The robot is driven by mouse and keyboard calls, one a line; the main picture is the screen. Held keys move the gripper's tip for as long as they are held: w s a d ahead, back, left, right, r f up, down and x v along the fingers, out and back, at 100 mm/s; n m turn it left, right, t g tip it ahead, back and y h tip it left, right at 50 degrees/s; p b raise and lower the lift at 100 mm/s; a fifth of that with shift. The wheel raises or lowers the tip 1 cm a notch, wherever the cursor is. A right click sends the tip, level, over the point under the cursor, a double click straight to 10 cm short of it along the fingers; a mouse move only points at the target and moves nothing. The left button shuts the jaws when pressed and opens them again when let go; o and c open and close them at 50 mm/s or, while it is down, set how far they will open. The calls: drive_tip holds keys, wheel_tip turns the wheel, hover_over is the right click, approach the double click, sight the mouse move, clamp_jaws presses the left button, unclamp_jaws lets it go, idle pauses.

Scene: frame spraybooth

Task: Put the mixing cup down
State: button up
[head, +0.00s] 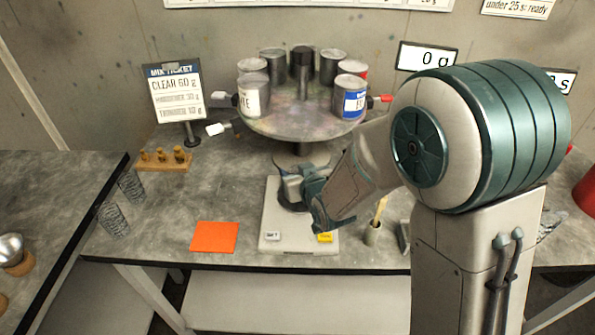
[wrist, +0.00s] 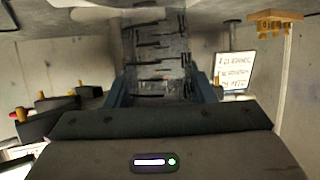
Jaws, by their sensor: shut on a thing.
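My gripper (head: 300,188) is over the pale scale (head: 270,215) in the head view, below the round can carousel. In the wrist view my gripper (wrist: 160,92) is shut on the mixing cup (wrist: 157,58), a clear cup with dark graduation marks, held between the two blue-grey fingers. In the head view the cup is not clearly made out behind my gripper and arm. I cannot tell whether its base touches the scale's dark pan. The scale display (head: 427,58) reads 0 g.
Two clear cups (head: 114,220) stand farther left. A small pot with a stick (head: 373,232) stands right.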

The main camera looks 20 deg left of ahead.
drive_tip(key=shift+f+b, duration=0.55)
drive_tip(key=shift+b, duration=0.15)
drive_tip(key=o, duration=1.1)
drive_tip(key=shift+b+v, duration=4.2)
drive_tip(key=shift+v, duration=2.7)
